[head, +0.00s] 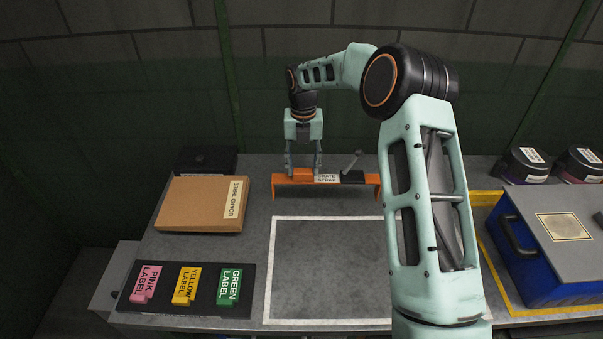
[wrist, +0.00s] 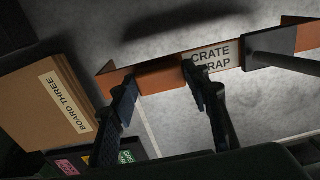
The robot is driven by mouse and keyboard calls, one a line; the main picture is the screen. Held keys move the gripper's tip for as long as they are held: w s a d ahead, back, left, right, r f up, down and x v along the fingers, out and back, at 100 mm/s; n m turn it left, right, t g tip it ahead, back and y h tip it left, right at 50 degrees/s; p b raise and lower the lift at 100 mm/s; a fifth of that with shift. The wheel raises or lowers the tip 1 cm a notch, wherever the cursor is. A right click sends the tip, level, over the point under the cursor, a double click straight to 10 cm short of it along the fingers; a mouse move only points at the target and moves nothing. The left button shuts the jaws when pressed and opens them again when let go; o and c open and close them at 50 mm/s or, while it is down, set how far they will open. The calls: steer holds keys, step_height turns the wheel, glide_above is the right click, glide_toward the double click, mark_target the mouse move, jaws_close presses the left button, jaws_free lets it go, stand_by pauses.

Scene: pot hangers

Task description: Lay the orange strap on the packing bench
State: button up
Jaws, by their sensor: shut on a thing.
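The orange strap (head: 357,179) is a stiff bar with turned-down ends, a white label reading "CRATE STRAP" and a dark block with a grey lever on its right part. My gripper (head: 303,172) is shut on the strap left of the label, pointing down. In the wrist view the strap (wrist: 161,78) crosses the frame and my fingers (wrist: 158,85) are on its orange part by the label. The strap is at the back of the grey packing bench (head: 330,265), behind a white outlined square. I cannot tell whether its ends touch the bench.
A cardboard box (head: 195,205) labelled "BOARD THREE" lies at the left, with a black item (head: 207,162) behind it. A black tray (head: 244,307) holds pink, yellow and green labels. A blue case (head: 525,262) stands at the right. The outlined square is bare where visible.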

steer(key=shift+w+a+f, duration=0.2)
steer(key=shift+a+f, duration=0.05)
steer(key=shift+f, duration=1.75)
steer(key=o, duration=1.1)
steer(key=shift+o, duration=0.2)
step_height(320, 180, up, 12)
steer(key=shift+r, duration=0.1)
